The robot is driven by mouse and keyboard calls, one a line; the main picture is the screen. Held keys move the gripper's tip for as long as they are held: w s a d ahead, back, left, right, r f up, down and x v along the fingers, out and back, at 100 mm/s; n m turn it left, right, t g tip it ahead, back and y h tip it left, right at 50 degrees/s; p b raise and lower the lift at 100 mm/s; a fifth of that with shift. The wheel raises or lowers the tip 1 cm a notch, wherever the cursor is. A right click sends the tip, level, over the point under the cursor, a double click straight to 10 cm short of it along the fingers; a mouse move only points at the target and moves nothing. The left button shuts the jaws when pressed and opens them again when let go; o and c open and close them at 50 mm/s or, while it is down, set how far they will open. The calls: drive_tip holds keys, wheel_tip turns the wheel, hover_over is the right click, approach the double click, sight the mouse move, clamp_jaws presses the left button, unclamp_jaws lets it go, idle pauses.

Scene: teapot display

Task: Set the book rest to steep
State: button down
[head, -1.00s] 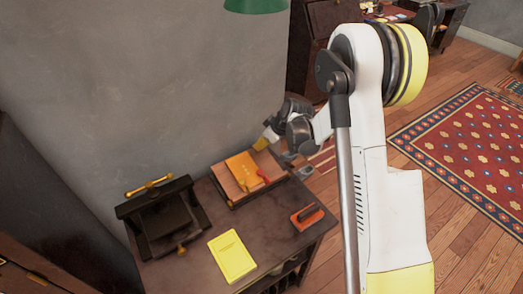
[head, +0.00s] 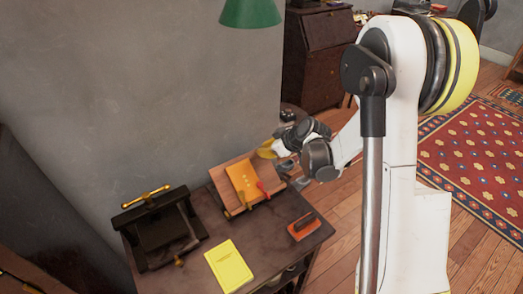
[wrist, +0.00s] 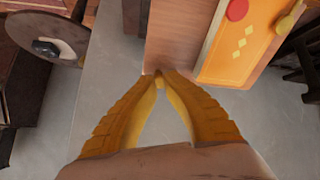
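The book rest (head: 222,178) is a wooden panel on the desk near the wall, tilted up at its back edge. An orange book (head: 243,184) with yellow marks leans on it, with a red piece (head: 263,189) at its right. My gripper (head: 267,149) is at the panel's raised back edge. In the wrist view, my yellow fingers (wrist: 160,77) come together at the corner of the wooden panel (wrist: 175,40). The tips touch or nearly touch it, and no clear grip on the panel shows. The rest's support and underside are hidden.
The dark desk (head: 205,250) also carries a black press with a brass handle (head: 150,205) at left, a yellow booklet (head: 229,266) and an orange-based block (head: 304,227) in front. A green lamp shade (head: 250,12) hangs above. The grey wall is close behind.

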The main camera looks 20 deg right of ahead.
drive_tip(key=c, duration=1.3)
unclamp_jaws()
drive_tip(key=shift+s+a, duration=0.15)
drive_tip(key=v, duration=1.2)
drive_tip(key=shift+c, duration=0.4)
